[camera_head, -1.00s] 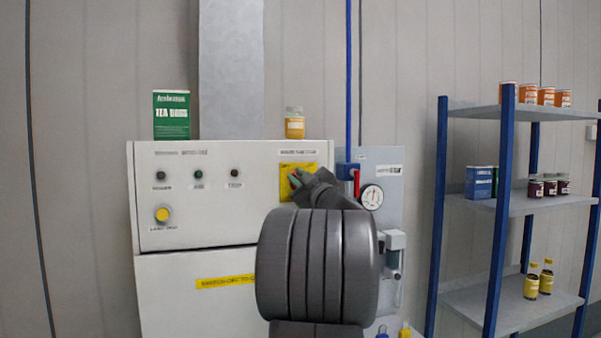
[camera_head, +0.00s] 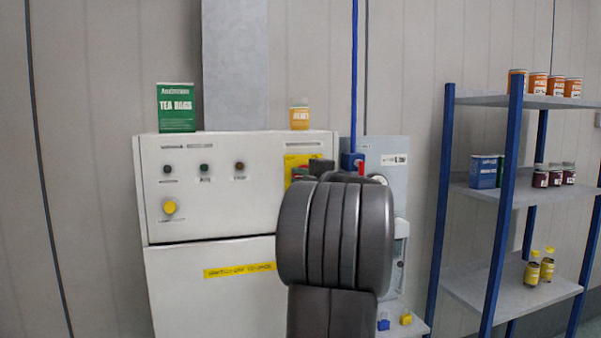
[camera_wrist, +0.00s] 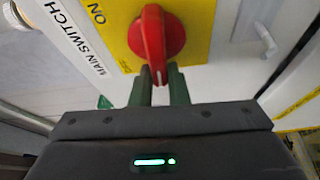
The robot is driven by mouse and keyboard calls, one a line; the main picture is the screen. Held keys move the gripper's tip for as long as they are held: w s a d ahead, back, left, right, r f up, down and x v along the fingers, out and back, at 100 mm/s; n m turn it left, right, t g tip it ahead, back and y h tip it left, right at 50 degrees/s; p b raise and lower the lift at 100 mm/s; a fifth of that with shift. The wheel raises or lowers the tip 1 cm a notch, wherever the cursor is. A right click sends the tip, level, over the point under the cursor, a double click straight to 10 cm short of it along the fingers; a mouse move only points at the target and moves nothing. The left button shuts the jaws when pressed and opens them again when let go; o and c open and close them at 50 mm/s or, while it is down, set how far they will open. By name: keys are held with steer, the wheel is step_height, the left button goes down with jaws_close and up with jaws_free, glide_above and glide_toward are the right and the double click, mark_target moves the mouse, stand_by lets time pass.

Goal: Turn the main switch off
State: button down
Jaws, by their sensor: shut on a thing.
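The main switch is a red rotary knob (camera_wrist: 152,38) on a yellow plate (camera_wrist: 192,38) in the wrist view. "ON" and a "MAIN SWITCH" label (camera_wrist: 82,47) are readable to its left. The knob's lower end has a white mark and sits between the two dark green fingers of my gripper (camera_wrist: 160,82), which is shut on it. In the head view the yellow plate (camera_head: 296,160) shows at the upper right of the white cabinet (camera_head: 225,212). My gripper (camera_head: 308,172) is in front of it, and my arm hides most of the switch.
A green tea bags box (camera_head: 176,108) and an orange-labelled jar (camera_head: 299,117) stand on the cabinet. A grey panel (camera_head: 392,155) with a blue pipe (camera_head: 354,70) is just right of it. A blue-posted shelf (camera_head: 490,98) with cans and bottles stands further right.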

steer(key=shift+f+n+h, duration=0.25)
steer(key=shift+n+h, duration=0.05)
steer(key=shift+n, duration=0.1)
stand_by(0.3)
steer(key=c, duration=1.4)
jaws_free()
steer(key=shift+r, duration=0.1)
steer(key=b+v, duration=0.1)
steer(key=v, duration=1.3)
steer(key=shift+w, duration=0.2)
steer(key=p+x, duration=0.1)
steer(key=x, duration=1.2)
steer(key=shift+w+a, duration=0.2)
steer(key=shift+a, duration=0.1)
